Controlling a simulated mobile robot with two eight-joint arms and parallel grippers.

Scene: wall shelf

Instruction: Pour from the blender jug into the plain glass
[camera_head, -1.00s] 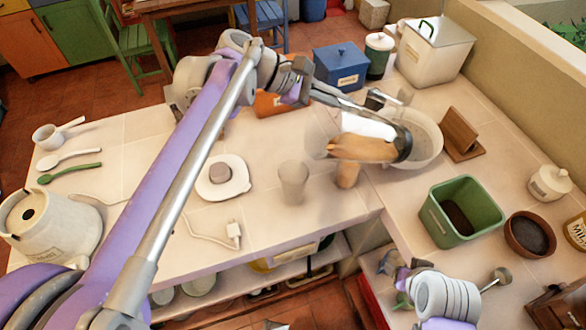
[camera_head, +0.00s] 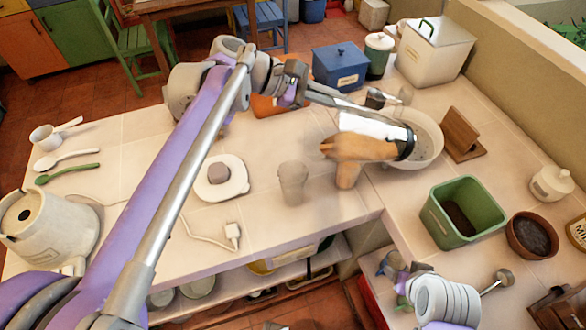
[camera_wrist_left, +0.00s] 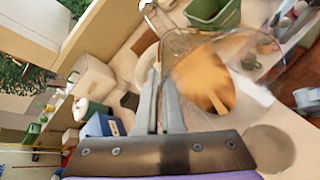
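My left gripper (camera_head: 376,115) is shut on the clear blender jug (camera_head: 378,127) and holds it tipped over, mouth toward the left, above the counter. The jug holds an orange-brown mix, which also shows in the left wrist view (camera_wrist_left: 205,80). A plain, greyish clear glass (camera_head: 293,183) stands upright, apart from and left of the jug's mouth; it looks empty. An orange-brown tumbler shape (camera_head: 347,175) shows directly below the jug; whether it is a filled glass is unclear. My right gripper (camera_head: 396,276) is low at the front right, its fingers unclear.
A pale bowl (camera_head: 429,150) lies just behind the jug. A green bin (camera_head: 463,212) and brown bowl (camera_head: 532,235) stand at right. The counter's front edge is near the glass.

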